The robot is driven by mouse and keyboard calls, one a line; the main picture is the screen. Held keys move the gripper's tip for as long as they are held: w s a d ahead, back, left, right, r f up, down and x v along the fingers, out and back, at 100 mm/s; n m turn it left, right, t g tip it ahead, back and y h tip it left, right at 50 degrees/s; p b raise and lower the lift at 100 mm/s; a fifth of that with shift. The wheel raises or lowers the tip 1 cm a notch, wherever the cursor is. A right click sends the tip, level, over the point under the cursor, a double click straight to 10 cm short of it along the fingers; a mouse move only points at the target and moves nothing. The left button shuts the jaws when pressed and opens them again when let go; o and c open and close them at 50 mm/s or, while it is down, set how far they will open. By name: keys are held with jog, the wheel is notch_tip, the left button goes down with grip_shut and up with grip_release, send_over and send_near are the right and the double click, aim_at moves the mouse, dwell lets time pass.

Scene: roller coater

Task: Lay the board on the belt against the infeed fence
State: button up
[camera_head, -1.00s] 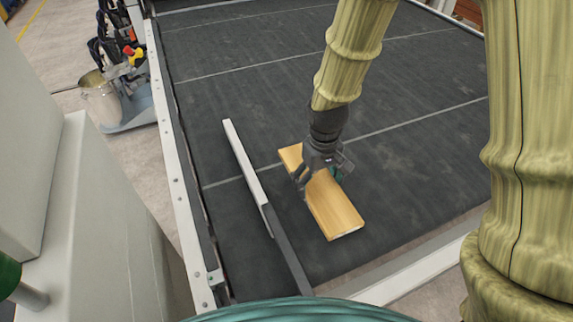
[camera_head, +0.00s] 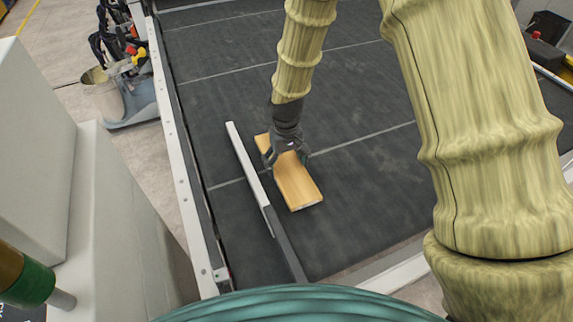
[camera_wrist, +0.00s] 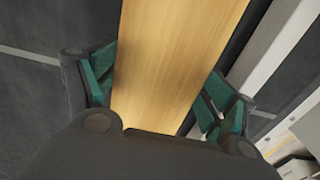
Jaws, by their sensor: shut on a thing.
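The board (camera_head: 297,186) is a light wooden plank lying or held just over the dark belt (camera_head: 370,175); I cannot tell if it touches. My gripper (camera_head: 286,158) is over its far half, with fingers on both long sides. In the wrist view the board (camera_wrist: 175,60) runs between the green finger pads of my gripper (camera_wrist: 165,95). The infeed fence (camera_head: 247,165) is a white-faced bar with a dark near part, left of the board and nearly parallel to it. A narrow gap of belt shows between them.
A white side rail (camera_head: 180,160) edges the belt on the left, with a grey machine housing (camera_head: 110,220) outside it. The belt is clear to the right and beyond.

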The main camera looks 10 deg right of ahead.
aim_at(286, 165)
jog(key=shift+f+p, duration=0.4)
jog(key=shift+f, duration=0.7)
jog(key=shift+f, duration=0.1)
jog(key=o, duration=1.1)
jog(key=shift+r+b, duration=2.35)
jog(key=shift+r, duration=3.75)
